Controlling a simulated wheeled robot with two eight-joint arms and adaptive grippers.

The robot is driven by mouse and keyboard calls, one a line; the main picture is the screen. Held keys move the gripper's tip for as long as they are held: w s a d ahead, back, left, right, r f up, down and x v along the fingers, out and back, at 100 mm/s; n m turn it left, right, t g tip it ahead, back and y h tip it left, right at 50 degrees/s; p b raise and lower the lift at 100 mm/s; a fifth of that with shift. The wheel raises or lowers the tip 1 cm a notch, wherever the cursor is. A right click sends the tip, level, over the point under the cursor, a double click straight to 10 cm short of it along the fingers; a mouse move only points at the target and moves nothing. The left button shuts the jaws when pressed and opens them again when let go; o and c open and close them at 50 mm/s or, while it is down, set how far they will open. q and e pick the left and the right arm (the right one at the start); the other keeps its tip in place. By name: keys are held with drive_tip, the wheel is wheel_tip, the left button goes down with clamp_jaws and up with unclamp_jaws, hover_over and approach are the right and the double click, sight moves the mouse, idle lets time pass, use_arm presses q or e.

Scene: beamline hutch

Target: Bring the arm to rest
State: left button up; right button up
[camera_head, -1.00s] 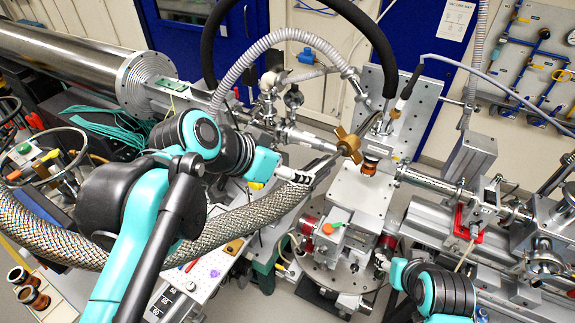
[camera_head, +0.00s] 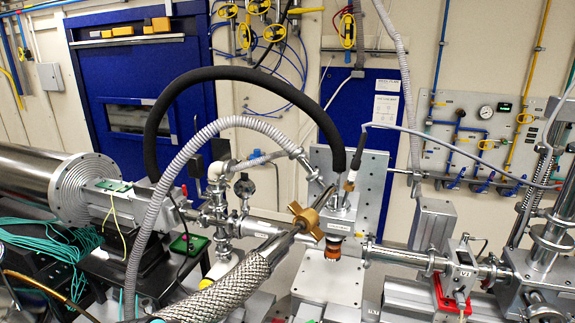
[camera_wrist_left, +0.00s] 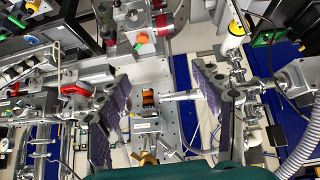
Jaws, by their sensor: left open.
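My left gripper (camera_wrist_left: 158,78) shows in the left wrist view. Its two fingers with purple ribbed pads are wide apart, and nothing is gripped between them. Beyond the gap are a grey perforated plate and an orange-and-black ringed part (camera_wrist_left: 149,97), which also shows in the head view (camera_head: 328,247). A brass hand knob (camera_head: 306,222) stands near it, in front of the upright plate. My right gripper is in neither view.
A metal beam pipe (camera_head: 30,180) enters from the left. A black hose (camera_head: 240,74) and a grey corrugated hose (camera_head: 155,225) arch over the equipment. A braided hose (camera_head: 220,288) rises in front. A red bracket (camera_head: 449,296) sits at right. Blue doors (camera_head: 145,85) stand behind.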

use_arm(q)
drive_tip(key=s+a+f+n+y+b, duration=0.1)
drive_tip(key=f+b, duration=0.6)
drive_tip(key=f, duration=0.7)
drive_tip(key=s+a+f+n+y+b, duration=0.1)
drive_tip(key=f+b, duration=0.6)
drive_tip(key=f, duration=0.7)
drive_tip(key=s+a+n, duration=0.1)
drive_tip(key=s+a, duration=0.1)
drive_tip(key=a, duration=0.1)
drive_tip(key=shift+a+y, duration=0.25)
drive_tip(key=shift+y, duration=0.15)
